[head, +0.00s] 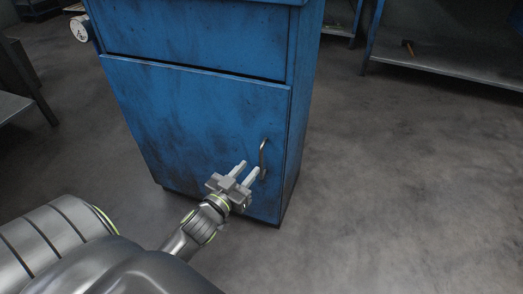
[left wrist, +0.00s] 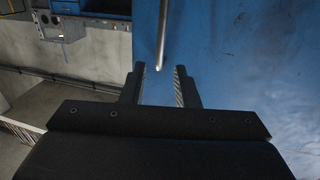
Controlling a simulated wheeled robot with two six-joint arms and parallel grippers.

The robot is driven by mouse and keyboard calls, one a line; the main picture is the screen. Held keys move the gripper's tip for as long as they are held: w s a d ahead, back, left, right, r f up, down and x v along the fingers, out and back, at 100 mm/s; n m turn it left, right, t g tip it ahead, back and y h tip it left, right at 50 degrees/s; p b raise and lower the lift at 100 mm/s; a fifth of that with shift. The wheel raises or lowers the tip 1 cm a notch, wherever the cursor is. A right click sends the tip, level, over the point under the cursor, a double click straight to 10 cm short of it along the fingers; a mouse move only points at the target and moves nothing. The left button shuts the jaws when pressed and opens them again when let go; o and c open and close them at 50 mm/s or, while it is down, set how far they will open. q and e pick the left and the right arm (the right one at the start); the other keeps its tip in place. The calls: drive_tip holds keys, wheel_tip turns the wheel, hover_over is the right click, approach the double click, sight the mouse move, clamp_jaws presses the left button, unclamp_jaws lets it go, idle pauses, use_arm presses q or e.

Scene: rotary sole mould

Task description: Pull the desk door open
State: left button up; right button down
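The blue desk door (head: 190,120) is a scuffed panel below a drawer front, and it looks closed. Its curved metal handle (head: 263,154) stands upright near the door's right edge. My left gripper (head: 247,169) is in front of the door, just at the handle's lower left, with its two fingers apart. In the left wrist view the handle (left wrist: 162,45) hangs down from the top, and its lower end lies in line with the gap between the open fingers (left wrist: 160,85). I cannot tell whether a finger touches it. My right gripper is not in view.
The drawer front (head: 195,35) is above the door. A metal shelf (head: 450,65) stands at the back right, and a dark bench (head: 18,100) is at the left edge. The grey floor (head: 400,190) to the right is clear.

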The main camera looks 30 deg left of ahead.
use_arm(q)
drive_tip(key=w, duration=0.8)
drive_tip(key=shift+a+b, duration=0.2)
drive_tip(key=shift+b, duration=0.1)
drive_tip(key=shift+c, duration=0.5)
drive_tip(key=shift+s, duration=0.1)
clamp_jaws()
